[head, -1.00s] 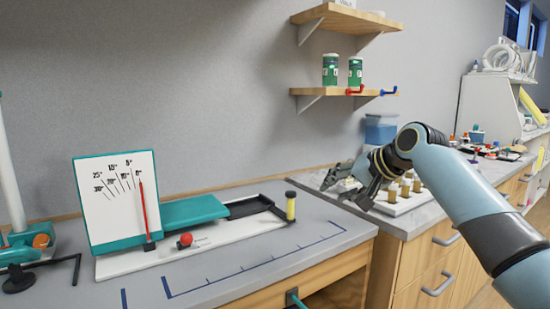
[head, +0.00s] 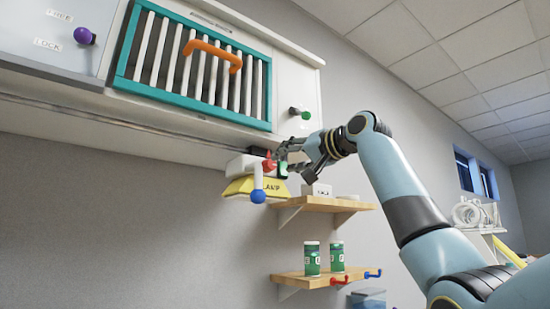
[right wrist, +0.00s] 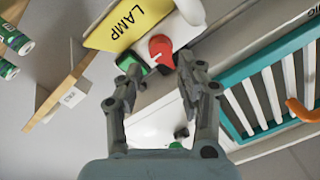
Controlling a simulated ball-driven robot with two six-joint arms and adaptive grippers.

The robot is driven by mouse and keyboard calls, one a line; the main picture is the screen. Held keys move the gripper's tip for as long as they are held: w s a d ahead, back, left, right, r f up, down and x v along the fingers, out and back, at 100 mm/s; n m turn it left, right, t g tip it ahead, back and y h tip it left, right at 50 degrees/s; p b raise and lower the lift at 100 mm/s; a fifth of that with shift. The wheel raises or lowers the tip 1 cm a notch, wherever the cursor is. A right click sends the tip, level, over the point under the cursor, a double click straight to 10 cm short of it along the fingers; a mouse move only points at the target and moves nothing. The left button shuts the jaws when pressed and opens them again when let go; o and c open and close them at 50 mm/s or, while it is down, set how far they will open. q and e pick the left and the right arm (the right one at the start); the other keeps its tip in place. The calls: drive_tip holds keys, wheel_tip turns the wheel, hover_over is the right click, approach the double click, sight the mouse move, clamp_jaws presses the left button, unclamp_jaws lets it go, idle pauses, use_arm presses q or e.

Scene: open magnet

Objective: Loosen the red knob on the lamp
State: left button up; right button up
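The lamp is a white body with a yellow shade (head: 241,187) marked LAMP, mounted under the wall cabinet; the shade also shows in the right wrist view (right wrist: 124,24). Its red knob (head: 268,164) faces my right gripper (head: 287,157). In the right wrist view the red knob (right wrist: 161,47) lies just beyond the gap between the two fingertips (right wrist: 159,69). The fingers are spread apart, with nothing held. Whether a fingertip touches the knob I cannot tell. A dark and green part (head: 282,168) sits beside the knob, partly hidden by the gripper. My left gripper is out of view.
The cabinet with a teal-framed grille (head: 196,60) and orange handle (head: 213,50) is above. A blue-ended lever (head: 257,194) hangs by the lamp. The upper shelf (head: 318,203) is close below my gripper; two green cans (head: 312,258) stand on the lower shelf.

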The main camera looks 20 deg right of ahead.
sight(273, 164)
drive_tip(key=p+x, duration=0.1)
drive_tip(key=x, duration=0.3)
drive_tip(key=shift+r, duration=0.2)
drive_tip(key=shift+w+a+f+p, duration=0.15)
drive_tip(key=shift+w+f+p, duration=0.05)
drive_tip(key=shift+w+p, duration=0.2)
drive_tip(key=shift+c, duration=0.2)
clamp_jaws()
